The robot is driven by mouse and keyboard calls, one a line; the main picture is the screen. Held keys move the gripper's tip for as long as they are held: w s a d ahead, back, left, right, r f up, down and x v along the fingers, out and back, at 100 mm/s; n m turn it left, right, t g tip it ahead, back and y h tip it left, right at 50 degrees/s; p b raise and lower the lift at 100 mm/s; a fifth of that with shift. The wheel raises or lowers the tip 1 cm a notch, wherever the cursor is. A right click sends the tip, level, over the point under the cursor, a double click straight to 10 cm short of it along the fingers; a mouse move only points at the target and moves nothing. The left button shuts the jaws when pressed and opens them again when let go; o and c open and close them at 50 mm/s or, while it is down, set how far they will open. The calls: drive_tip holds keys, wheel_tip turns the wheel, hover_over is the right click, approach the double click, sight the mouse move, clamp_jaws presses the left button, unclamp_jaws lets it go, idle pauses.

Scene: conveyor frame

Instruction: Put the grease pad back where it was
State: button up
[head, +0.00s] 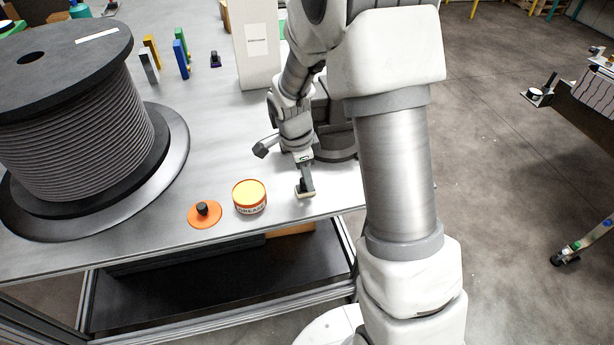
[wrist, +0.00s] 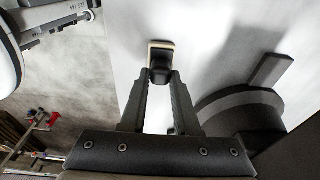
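The grease pad (head: 306,193) is a small light-edged block with a dark grip, at the table's front edge, right of the grease tin (head: 250,199). The tin is open, with yellow-orange grease on top. My gripper (head: 304,183) points down over the pad. In the wrist view the pad (wrist: 162,45) lies just beyond my fingertips (wrist: 161,76). Its dark grip sits between both fingers, which appear to touch its sides. Whether the pad's underside rests on the table is hard to tell. An orange disc lid (head: 205,215) with a black knob lies left of the tin.
A large cable spool (head: 75,130) fills the table's left side. A white box (head: 257,50) and several small coloured blocks (head: 180,58) stand farther back. A dark round object (wrist: 240,115) is right of my fingers in the wrist view. The grey table (head: 190,180) is clear behind the tin.

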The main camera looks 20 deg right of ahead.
sight(300, 189)
drive_tip(key=o, duration=0.4)
wheel_tip(300, 189, up, 12)
drive_tip(key=a, duration=0.2)
drive_tip(key=s+r+n+t+y, duration=0.1)
drive_tip(key=s+r+n+t, duration=0.1)
drive_tip(key=s+r+n, duration=0.4)
drive_tip(key=s+d+r+n+t, duration=0.1)
drive_tip(key=s+r+n+t, duration=0.2)
drive_tip(key=s+n, duration=0.9)
drive_tip(key=shift+s+d+r+t+y+p, duration=0.3)
drive_tip(key=shift+s+r+y, duration=0.1)
drive_tip(key=shift+s+r, duration=1.05)
drive_tip(key=shift+w+r, duration=0.2)
